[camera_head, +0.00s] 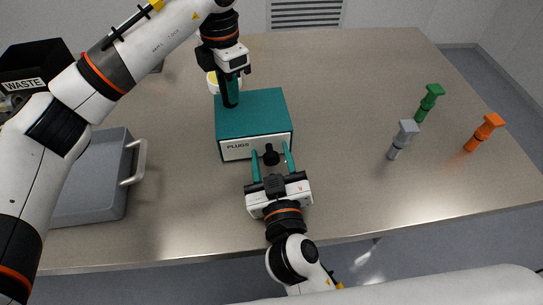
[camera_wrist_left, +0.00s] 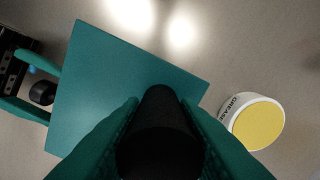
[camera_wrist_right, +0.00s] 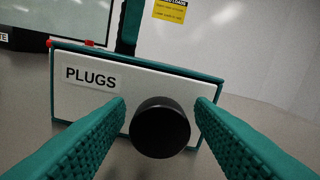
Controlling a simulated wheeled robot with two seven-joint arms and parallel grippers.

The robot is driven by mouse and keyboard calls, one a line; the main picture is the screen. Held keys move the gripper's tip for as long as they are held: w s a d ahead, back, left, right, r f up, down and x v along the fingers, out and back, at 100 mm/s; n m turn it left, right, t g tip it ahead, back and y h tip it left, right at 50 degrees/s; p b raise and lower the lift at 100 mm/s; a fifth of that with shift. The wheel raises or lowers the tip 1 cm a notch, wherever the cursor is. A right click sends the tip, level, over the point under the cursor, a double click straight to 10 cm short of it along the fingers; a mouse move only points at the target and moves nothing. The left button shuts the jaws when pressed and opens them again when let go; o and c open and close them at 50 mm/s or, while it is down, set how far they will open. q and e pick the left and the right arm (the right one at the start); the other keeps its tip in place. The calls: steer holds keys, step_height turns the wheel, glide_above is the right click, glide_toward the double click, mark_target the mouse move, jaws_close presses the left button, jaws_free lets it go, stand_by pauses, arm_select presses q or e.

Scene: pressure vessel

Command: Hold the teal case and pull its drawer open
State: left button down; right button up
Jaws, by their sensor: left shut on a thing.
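The teal case (camera_head: 252,107) sits on the table, with a white drawer front marked PLUGS (camera_head: 236,148) facing the near side. The drawer looks closed. My left gripper (camera_head: 230,92) is shut on the black post (camera_wrist_left: 160,122) at the case's top, near its far left corner. A round black knob (camera_head: 271,155) sticks out of the drawer front. My right gripper (camera_head: 271,159) is open, with its teal fingers on both sides of the knob. In the right wrist view the knob (camera_wrist_right: 160,127) lies between the fingers, with visible gaps.
A grease tub (camera_wrist_left: 257,124) stands just behind the case. A grey tray (camera_head: 92,180) with a handle and a black WASTE bin (camera_head: 35,62) are at the left. The table between is clear.

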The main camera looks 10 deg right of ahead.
jaws_close()
steer(key=shift+s, duration=2.1)
steer(key=shift+o, duration=0.5)
jaws_free()
steer(key=s, duration=1.2)
steer(key=shift+d, duration=0.2)
